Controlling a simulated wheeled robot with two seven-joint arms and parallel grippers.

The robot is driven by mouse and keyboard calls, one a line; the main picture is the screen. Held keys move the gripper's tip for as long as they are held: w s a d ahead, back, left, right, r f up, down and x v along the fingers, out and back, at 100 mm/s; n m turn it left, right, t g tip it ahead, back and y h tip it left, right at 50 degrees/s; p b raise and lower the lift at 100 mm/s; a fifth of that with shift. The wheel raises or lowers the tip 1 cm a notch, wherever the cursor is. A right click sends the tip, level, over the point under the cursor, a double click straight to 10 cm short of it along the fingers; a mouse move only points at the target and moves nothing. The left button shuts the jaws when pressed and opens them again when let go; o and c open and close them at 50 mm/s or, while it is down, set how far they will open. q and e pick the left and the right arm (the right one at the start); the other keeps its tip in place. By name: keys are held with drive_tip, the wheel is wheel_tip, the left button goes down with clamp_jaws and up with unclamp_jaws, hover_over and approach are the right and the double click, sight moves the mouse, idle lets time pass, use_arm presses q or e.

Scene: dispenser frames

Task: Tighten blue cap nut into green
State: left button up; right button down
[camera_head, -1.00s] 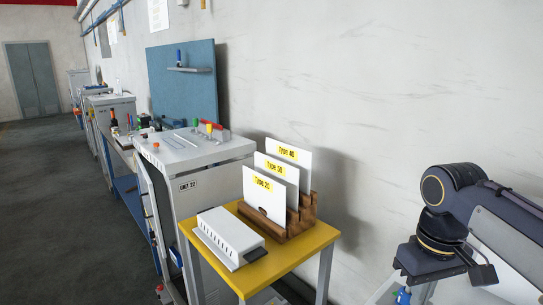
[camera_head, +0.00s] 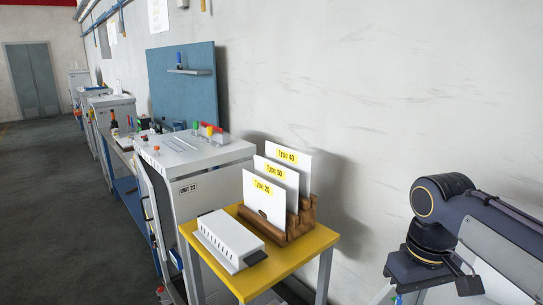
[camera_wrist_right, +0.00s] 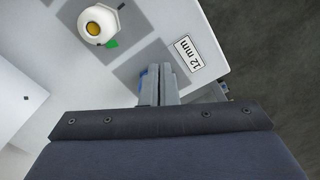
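In the right wrist view my right gripper (camera_wrist_right: 162,82) has its two fingers close together. A small blue piece (camera_wrist_right: 142,74) shows at the left edge of the fingers; it looks like the blue cap nut held between them, mostly hidden. To the upper left, a white nut-shaped part with a yellow centre (camera_wrist_right: 97,26) stands on the light panel. A small bit of green (camera_wrist_right: 112,43) shows at its lower edge; the rest of that green thing is hidden or very small. In the head view my right arm is at the lower right, its fingertips out of view. My left gripper is not in view.
A light panel with grey squares bears a "12 mm" label (camera_wrist_right: 184,53). In the head view a yellow table (camera_head: 290,262) holds a white slotted box (camera_head: 228,240) and a wooden rack (camera_head: 300,222) with white type cards. A grey machine cabinet (camera_head: 205,155) stands behind it.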

drive_tip(key=shift+s+a, duration=0.1)
drive_tip(key=shift+s, duration=0.3)
wheel_tip(320, 180, up, 6)
drive_tip(key=p, duration=0.3)
drive_tip(key=shift+p, duration=0.4)
